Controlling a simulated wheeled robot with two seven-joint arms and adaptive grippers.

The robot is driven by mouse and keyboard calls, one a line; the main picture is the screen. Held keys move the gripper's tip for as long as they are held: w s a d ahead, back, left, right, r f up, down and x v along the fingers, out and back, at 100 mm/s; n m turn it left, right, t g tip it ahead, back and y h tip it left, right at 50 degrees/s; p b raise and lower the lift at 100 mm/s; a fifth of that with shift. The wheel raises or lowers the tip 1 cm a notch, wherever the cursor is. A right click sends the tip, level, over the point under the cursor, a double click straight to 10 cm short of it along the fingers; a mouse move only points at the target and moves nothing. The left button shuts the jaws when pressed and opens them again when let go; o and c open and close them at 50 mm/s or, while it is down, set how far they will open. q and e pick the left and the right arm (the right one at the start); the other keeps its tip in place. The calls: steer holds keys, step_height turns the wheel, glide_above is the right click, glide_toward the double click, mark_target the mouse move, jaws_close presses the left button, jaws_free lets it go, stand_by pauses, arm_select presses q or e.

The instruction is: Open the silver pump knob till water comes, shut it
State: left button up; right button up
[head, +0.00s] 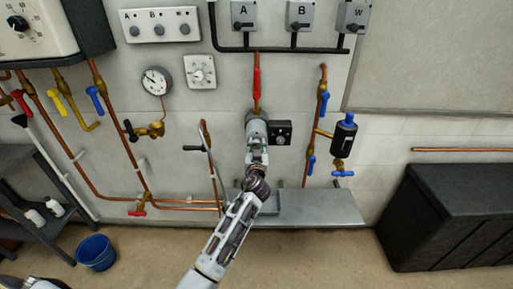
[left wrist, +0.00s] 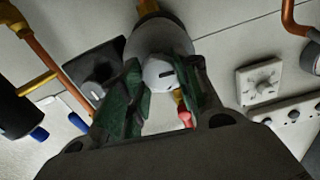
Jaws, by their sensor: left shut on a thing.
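The silver pump (head: 256,128) is mounted on the wall in the middle of the head view, below a red-handled copper pipe (head: 256,83). My left gripper (head: 257,156) is at the pump's front. In the left wrist view, the pale round pump knob (left wrist: 160,73) with a dark mark sits between the fingers of the left gripper (left wrist: 162,98), in front of the grey pump body (left wrist: 160,36). The gripper is shut on the knob. In the head view the gripper mostly hides the knob. No water shows.
A black box with a dial (head: 281,133) is right beside the pump. A grey shelf (head: 318,208) lies below. A black lever (head: 193,148) and pipes are to the left, a black-and-blue filter (head: 344,136) to the right. A blue bucket (head: 96,252) stands on the floor.

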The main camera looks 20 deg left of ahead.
arm_select(q)
steer(key=shift+m, duration=0.8)
steer(key=shift+d+m, duration=0.1)
steer(key=shift+m, duration=2.8)
steer(key=shift+d+m, duration=0.1)
steer(key=shift+m, duration=1.1)
steer(key=shift+m+p, duration=0.4)
steer(key=shift+m, duration=0.8)
steer(key=shift+f+m, duration=0.1)
steer(key=shift+m, duration=0.2)
arm_select(e)
steer(key=shift+w+a+r, duration=0.4)
steer(key=shift+w+r, duration=0.1)
steer(key=shift+r, duration=0.15)
